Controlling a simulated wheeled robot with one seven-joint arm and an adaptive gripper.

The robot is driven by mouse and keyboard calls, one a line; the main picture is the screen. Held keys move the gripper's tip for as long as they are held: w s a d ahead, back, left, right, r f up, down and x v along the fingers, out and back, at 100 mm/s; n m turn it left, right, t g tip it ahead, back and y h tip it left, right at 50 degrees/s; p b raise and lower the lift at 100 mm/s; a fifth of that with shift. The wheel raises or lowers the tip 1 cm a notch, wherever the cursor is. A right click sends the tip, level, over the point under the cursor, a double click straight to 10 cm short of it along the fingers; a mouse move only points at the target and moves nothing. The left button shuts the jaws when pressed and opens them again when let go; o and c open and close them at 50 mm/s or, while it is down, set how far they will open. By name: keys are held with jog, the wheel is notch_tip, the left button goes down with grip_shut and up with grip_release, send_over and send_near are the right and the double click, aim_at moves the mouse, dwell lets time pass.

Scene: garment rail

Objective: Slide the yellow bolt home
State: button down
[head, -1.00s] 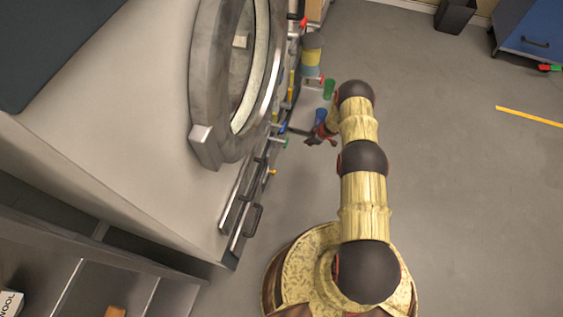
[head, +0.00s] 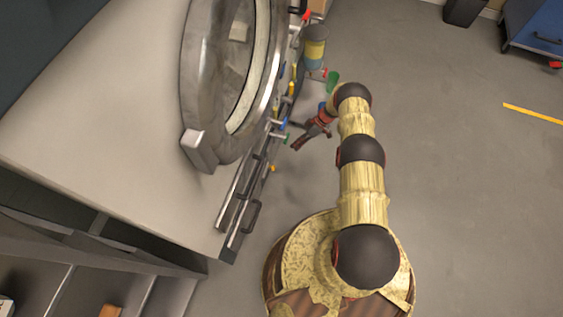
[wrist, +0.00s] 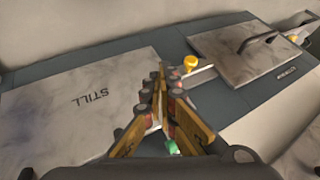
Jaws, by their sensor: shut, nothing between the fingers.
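A yellow knob (wrist: 190,64) shows in the wrist view just beyond and right of my fingertips. A pale metal rod runs right beside it across the blue-grey strip between two panels. My gripper (wrist: 163,82) is shut and empty, its fingers pointing at the panel front. I cannot tell whether its tips touch anything. In the head view my gripper (head: 298,146) is beside the front of the grey cabinet, near several small coloured knobs. A yellow knob (head: 273,168) is low on that front there; I cannot tell which yellow knob is the bolt's.
A green knob (wrist: 172,147) is partly behind my fingers. The cabinet (head: 110,130) with a round door ring fills the left; open floor (head: 460,200) is right.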

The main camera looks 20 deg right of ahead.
jog(key=s+a+f+b, duration=0.3)
jog(key=a+f, duration=0.4)
jog(key=a, duration=0.2)
jog(key=shift+s, duration=0.25)
dwell(0.4)
